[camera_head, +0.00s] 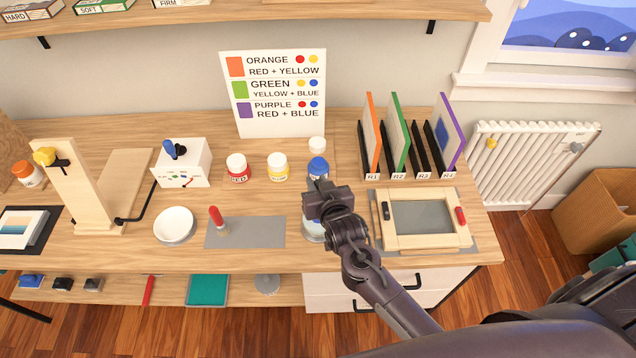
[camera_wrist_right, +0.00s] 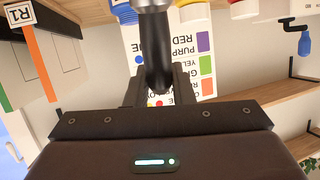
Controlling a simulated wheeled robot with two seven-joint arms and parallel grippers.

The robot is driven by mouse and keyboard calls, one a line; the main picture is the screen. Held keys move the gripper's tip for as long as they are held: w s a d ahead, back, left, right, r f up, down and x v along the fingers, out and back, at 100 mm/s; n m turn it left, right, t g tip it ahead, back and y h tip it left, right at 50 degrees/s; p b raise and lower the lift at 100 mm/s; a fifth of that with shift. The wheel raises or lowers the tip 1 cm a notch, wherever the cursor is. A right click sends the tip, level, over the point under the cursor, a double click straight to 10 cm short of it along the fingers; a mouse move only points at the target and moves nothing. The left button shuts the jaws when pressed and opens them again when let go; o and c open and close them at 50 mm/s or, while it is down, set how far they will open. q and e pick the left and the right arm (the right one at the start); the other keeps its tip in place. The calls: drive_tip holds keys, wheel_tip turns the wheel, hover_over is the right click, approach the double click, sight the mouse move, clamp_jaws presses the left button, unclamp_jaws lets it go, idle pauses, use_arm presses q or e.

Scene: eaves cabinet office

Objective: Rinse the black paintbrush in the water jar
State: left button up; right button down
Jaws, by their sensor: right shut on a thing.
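My right gripper (camera_head: 326,204) is above the worktop, right of the grey mat, and it also shows in the wrist view (camera_wrist_right: 157,88). It is shut on a dark cylindrical thing with a grey end, which looks like the handle of the black paintbrush (camera_wrist_right: 155,50). The brush's bristle end does not show clearly. A pale, glassy vessel, apparently the water jar (camera_head: 312,232), shows just below and left of the gripper, mostly hidden behind it. I cannot tell whether the brush is inside it. My left gripper is not in view.
A blue paint jar (camera_head: 318,168) stands just behind the gripper, with yellow (camera_head: 278,170) and red (camera_head: 238,172) jars to its left. A framed screen (camera_head: 445,241) lies to the right. A red-handled tool (camera_head: 217,217) is on the grey mat (camera_head: 255,233). A white dish (camera_head: 174,223) stands left.

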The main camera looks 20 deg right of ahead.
drive_tip(key=shift+f+b, duration=0.3)
drive_tip(key=shift+f, duration=0.2)
idle(0.5)
drive_tip(key=shift+f, duration=0.1)
idle(1.1)
wheel_tip(320, 180, up, 7)
drive_tip(key=p, duration=0.7)
idle(0.7)
